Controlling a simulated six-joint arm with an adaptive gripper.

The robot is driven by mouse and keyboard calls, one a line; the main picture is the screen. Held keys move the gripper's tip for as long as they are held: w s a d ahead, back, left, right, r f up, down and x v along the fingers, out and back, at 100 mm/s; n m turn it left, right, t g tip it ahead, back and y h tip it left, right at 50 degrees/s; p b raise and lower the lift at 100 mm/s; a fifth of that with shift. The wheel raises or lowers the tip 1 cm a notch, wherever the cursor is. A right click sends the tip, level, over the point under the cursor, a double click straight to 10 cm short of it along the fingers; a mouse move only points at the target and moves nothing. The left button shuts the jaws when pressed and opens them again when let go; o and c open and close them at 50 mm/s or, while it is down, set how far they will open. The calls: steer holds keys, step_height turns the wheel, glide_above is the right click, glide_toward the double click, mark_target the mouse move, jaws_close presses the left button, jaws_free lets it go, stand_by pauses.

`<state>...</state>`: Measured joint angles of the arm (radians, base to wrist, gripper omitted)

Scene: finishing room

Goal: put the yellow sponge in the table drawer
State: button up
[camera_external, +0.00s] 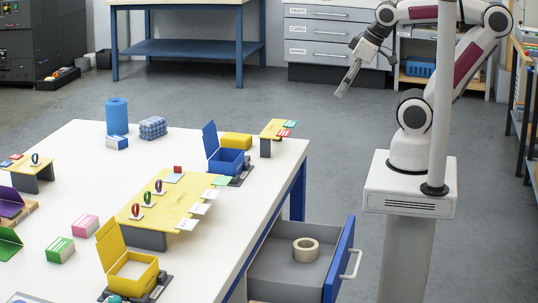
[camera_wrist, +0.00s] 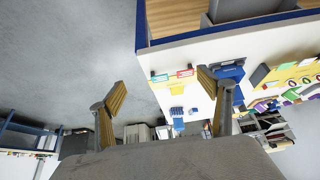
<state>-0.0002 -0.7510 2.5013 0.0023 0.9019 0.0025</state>
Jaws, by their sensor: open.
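A yellow block that looks like the sponge (camera_external: 236,140) lies on the white table near its far right edge, behind an open blue box. I cannot pick it out surely in the wrist view. The table drawer (camera_external: 282,274) is pulled open at the table's right side, with a grey inside, a blue front and a pale handle. A beige tape roll (camera_external: 306,250) lies in it. My gripper (camera_external: 344,88) is raised beyond the table's far right corner, well apart from the sponge and drawer. In the wrist view my gripper (camera_wrist: 162,88) has its fingers apart, with nothing between them.
The open blue box (camera_external: 228,161) stands close in front of the sponge. A small yellow stand with cards (camera_external: 272,128) is to its right. A larger yellow board with rings (camera_external: 158,203) and an open yellow box (camera_external: 130,270) stand nearer. The drawer has bare floor around the roll.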

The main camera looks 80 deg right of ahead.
stand_by(0.4)
steer(key=n+g+y, duration=0.1)
steer(key=n+g, duration=0.3)
steer(key=n, duration=1.5)
glide_above(238, 136)
steer(key=s, duration=0.2)
steer(key=f, duration=0.6)
steer(key=d+f, duration=0.1)
steer(key=f, duration=0.2)
steer(key=shift+w, duration=0.15)
steer(key=shift+w+a+f+n, duration=0.1)
steer(key=shift+w+f+n, duration=0.2)
steer(key=shift+w+f, duration=0.15)
steer(key=shift+s+f, duration=0.1)
steer(key=shift+w+a+f, duration=0.1)
steer(key=shift+w+f, duration=0.1)
steer(key=shift+f, duration=1)
